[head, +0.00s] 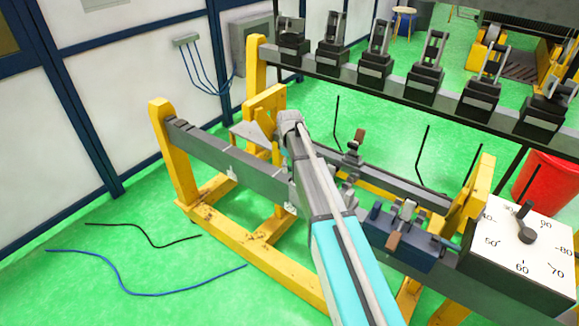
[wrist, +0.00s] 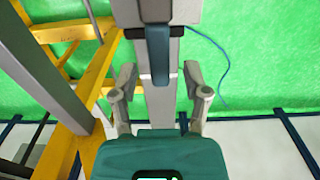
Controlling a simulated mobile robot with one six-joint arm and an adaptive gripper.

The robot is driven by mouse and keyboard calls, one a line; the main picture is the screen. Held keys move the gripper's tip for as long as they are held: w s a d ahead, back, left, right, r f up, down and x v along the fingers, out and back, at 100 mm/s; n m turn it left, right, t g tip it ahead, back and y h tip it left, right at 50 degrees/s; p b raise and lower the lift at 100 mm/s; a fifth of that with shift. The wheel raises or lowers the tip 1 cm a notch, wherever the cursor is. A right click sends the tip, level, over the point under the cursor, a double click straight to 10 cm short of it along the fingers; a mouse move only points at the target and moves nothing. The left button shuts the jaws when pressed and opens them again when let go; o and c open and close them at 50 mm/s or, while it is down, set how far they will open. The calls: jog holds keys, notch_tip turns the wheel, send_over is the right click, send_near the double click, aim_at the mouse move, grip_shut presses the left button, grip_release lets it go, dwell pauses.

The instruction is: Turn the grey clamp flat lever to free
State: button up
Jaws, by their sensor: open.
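In the wrist view a flat blue-grey lever (wrist: 158,52) extends from a grey block (wrist: 155,11) at the top edge, which I take to be the grey clamp. The lever lies along the grey beam under it. My gripper (wrist: 160,72) is open, with one finger to each side of the beam and lever in the picture. I see no finger touching the lever, and the depth gap cannot be judged. In the head view my arm hides this clamp and most of my gripper.
A yellow frame carries grey beams (head: 212,158). A clamp with a brown handle (head: 394,240) sits on a dark blue block (head: 412,248). A dial box (head: 518,262) is at right. Several black clamps stand on a rear rail (head: 400,88). Cables (head: 130,287) lie on the green floor.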

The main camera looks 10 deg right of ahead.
grip_shut()
